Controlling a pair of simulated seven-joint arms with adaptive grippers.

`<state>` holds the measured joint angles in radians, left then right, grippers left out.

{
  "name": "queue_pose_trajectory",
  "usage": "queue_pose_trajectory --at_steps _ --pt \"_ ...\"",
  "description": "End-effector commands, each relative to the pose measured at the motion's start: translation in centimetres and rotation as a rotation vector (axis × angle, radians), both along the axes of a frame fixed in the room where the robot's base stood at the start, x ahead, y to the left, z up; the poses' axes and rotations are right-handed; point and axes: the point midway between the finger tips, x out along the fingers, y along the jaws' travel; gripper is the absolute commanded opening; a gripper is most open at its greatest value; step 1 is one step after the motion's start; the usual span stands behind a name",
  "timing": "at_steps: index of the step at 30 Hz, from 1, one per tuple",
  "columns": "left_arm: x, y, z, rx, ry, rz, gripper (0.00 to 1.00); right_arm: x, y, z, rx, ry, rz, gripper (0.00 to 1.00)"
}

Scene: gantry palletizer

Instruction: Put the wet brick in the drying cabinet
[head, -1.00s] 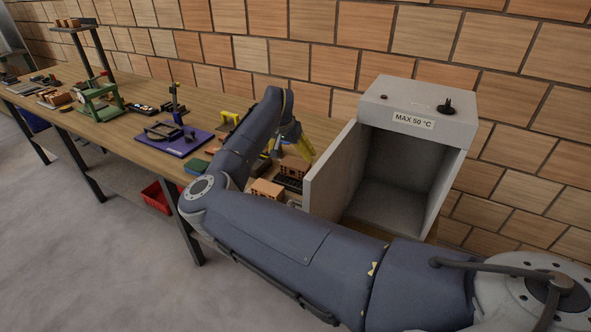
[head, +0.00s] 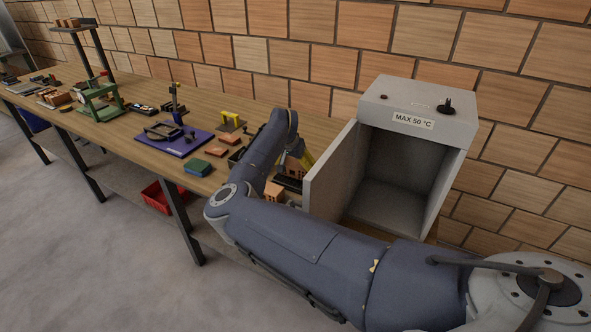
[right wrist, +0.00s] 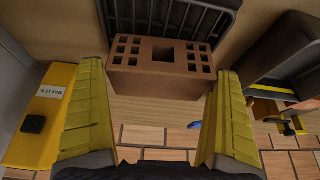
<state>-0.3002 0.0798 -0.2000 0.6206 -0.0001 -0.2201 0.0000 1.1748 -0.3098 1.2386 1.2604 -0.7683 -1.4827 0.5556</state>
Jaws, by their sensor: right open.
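A reddish-brown perforated brick (right wrist: 160,80) sits at the black wire rack (right wrist: 180,18) in the right wrist view. My right gripper (right wrist: 163,70) is open, with its yellow fingers on either side of the brick and its tips close to the brick's ends. I cannot tell whether they touch it. My left gripper is out of view.
A smaller orange-brown block (head: 274,193) lies near the bench's front edge. A green-topped block (head: 197,167) and a blue board (head: 175,140) lie further left. A yellow box (right wrist: 42,112) with a white label is beside the left finger. A red bin (head: 158,196) is below the bench.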

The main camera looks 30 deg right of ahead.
Motion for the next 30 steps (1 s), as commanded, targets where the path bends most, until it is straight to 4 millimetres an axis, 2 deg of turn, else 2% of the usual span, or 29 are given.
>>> queue_pose_trajectory --at_steps 6,20,30 --pt "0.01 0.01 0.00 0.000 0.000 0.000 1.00 0.01 0.00 -0.03 0.000 0.000 0.000 1.00" --pt "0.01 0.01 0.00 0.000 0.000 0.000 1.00 0.04 0.00 0.05 0.000 -0.002 -0.001 0.47" --pt "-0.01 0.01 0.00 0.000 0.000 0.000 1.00 0.09 -0.04 0.72 -0.001 -0.004 -0.001 0.45"
